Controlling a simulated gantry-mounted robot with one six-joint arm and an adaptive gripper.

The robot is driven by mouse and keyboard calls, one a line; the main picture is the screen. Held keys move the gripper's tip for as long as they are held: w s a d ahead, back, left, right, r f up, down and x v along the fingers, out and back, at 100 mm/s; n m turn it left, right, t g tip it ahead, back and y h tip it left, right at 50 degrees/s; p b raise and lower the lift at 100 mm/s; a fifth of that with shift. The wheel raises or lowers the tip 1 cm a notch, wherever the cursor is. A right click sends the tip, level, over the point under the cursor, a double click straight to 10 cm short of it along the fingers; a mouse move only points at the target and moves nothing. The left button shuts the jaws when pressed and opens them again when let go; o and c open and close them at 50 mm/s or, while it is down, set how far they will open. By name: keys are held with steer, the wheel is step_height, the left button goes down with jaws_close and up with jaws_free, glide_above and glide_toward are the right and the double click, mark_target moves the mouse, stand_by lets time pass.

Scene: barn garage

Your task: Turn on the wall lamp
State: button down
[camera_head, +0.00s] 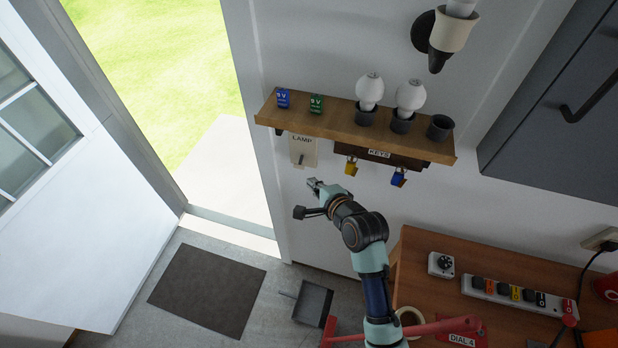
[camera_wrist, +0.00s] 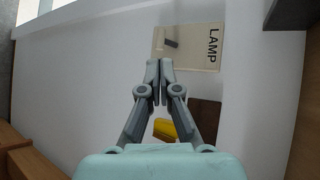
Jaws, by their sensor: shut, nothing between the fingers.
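The wall lamp (camera_head: 447,34) has a dark mount and a pale socket with a white bulb, at the top right of the head view; I cannot tell that it is lit. The lamp switch plate (camera_head: 303,150), labelled LAMP, is on the wall under the left part of the shelf. It also shows in the wrist view (camera_wrist: 199,58), with a small grey toggle lever (camera_wrist: 171,43). My gripper (camera_head: 315,185) is below the plate in the head view. In the wrist view my gripper (camera_wrist: 159,66) is shut and empty, its tips just beside the plate, apparently short of the lever.
A wooden shelf (camera_head: 348,127) above holds two bulbs in cups, an empty cup and two small batteries. A KEYS rack (camera_head: 382,156) with yellow and blue padlocks hangs right of the plate. A workbench (camera_head: 495,262) stands lower right; the open door is left.

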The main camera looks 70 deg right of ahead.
mark_target(301, 161)
steer(key=s+d+f+m, duration=0.1)
steer(key=s+d+m, duration=0.1)
steer(key=d, duration=0.1)
steer(key=shift+s+f+h, duration=0.3)
steer(key=shift+f+h, duration=0.1)
steer(key=b+x, duration=0.1)
steer(key=x, duration=0.9)
steer(key=shift+f, duration=0.15)
steer(key=shift+p, duration=0.3)
